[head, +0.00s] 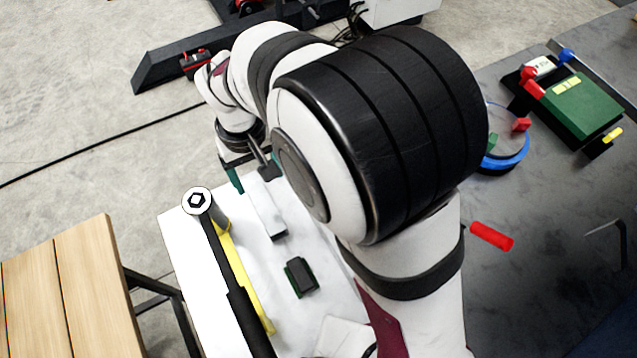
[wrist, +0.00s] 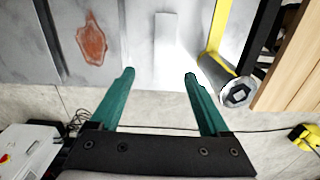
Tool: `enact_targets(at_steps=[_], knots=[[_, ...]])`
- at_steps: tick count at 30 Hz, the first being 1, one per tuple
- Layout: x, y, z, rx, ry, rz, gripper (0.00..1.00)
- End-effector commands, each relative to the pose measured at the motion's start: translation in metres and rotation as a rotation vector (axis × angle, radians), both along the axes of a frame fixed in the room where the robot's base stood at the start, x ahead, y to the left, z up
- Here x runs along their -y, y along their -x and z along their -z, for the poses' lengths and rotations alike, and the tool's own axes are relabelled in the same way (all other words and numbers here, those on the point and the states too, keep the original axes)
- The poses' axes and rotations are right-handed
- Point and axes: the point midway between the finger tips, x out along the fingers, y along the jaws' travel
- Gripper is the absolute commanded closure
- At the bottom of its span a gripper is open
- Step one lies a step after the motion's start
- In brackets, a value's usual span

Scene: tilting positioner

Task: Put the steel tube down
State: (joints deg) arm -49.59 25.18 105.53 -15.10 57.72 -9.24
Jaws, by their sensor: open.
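The steel tube (head: 266,215), a pale grey rectangular bar, lies flat on the white table (head: 183,257) in the head view. In the wrist view the steel tube (wrist: 166,45) points away from me, its near end in line with the gap between the fingertips. My gripper (head: 251,176), with teal fingers, is at the tube's far end in the head view. In the wrist view my gripper (wrist: 159,75) has its fingers wide apart, one on each side of the tube's line, neither seen touching it. I cannot tell the height gap.
A yellow bar (head: 246,283) and a black bar with a silver hexagon-holed end (head: 197,201) lie left of the tube. A small dark green block (head: 300,277) lies nearer. A wooden table (head: 62,285) stands left. A red cylinder (head: 491,236) lies on the dark surface right.

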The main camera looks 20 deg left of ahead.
Motion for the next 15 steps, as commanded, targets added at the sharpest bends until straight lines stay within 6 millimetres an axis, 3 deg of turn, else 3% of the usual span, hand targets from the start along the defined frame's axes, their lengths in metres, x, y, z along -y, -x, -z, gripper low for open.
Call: enact_targets(at_steps=[2,4,6,9,12,15], knots=[[0.040,-0.009,-0.024,-0.005,-0.012,0.137,0.20],[0.103,-0.007,-0.053,-0.022,-0.026,0.351,0.20],[0.165,0.013,-0.076,-0.045,-0.045,0.591,0.20],[0.226,0.060,-0.090,-0.076,-0.077,0.903,0.20],[0.253,0.100,-0.089,-0.100,-0.105,1.124,0.20],[0.260,0.119,-0.085,-0.112,-0.120,1.225,0.20]])
